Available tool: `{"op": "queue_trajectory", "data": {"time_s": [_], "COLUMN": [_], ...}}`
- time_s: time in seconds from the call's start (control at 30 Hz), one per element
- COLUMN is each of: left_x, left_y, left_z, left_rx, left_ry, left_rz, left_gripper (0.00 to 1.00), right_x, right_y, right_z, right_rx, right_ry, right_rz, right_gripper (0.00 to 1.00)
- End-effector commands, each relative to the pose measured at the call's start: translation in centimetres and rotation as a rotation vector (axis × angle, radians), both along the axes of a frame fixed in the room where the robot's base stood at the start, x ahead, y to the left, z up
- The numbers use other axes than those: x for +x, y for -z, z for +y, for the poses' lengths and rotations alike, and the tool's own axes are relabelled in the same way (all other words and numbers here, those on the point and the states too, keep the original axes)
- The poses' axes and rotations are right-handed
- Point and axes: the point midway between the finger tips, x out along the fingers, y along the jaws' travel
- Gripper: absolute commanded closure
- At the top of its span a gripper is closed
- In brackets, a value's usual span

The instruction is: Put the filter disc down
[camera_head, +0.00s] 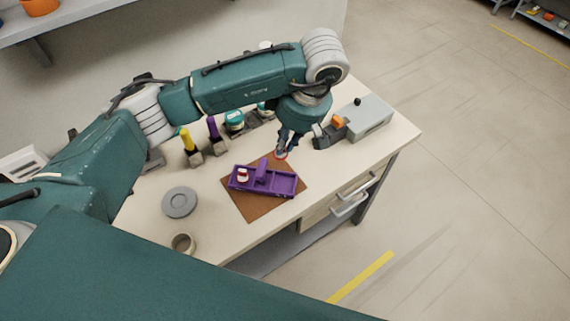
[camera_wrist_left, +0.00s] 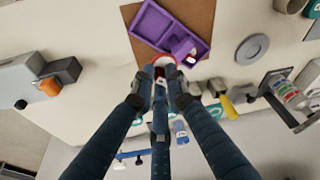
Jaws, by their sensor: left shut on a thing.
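The filter disc, with a red rim (camera_head: 281,155), is between the fingertips of my left gripper (camera_head: 283,149), near the far edge of the brown mat. In the left wrist view the red and white disc (camera_wrist_left: 163,60) shows at the tips of my left gripper (camera_wrist_left: 160,77), partly hidden by the fingers. The gripper is shut on it. I cannot tell whether the disc touches the surface below. A purple tray (camera_head: 283,185) with compartments lies on the brown mat (camera_head: 255,209). A red and white piece (camera_head: 243,175) sits at its left end. My right gripper is not in view.
A grey round plate (camera_head: 180,202) and a small cup (camera_head: 183,243) are left of the mat. Yellow (camera_head: 187,140) and purple (camera_head: 213,128) handled tools stand behind it. A grey box device (camera_head: 366,122) is at the right. The table front right is clear.

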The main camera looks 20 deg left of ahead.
Motion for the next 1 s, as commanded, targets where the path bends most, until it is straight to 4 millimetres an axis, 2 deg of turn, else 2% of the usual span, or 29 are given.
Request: {"op": "queue_trajectory", "data": {"time_s": [0.1,0.2,0.37,0.57,0.67,1.0], "left_x": [0.2,0.1,0.0,-0.1,-0.4,-3.7], "left_y": [-2.9,-4.4,-5.7,-6.0,-6.3,-8.1], "left_z": [0.1,0.1,0.0,0.2,0.9,3.6], "left_rx": [0.002,0.001,0.001,0.000,0.001,0.002], "left_ry": [0.001,0.000,-0.001,0.037,0.162,0.939], "left_rz": [-0.008,-0.005,-0.001,0.001,-0.001,-0.002], "left_gripper": [1.00,1.00,1.00,1.00,1.00,1.00], "right_x": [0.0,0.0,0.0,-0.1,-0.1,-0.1], "right_y": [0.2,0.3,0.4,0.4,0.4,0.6], "right_z": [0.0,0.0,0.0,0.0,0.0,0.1], "right_rx": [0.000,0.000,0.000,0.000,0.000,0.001], "right_ry": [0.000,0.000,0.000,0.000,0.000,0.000], "right_rz": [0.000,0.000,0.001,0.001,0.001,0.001], "right_gripper": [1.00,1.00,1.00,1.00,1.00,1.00]}}
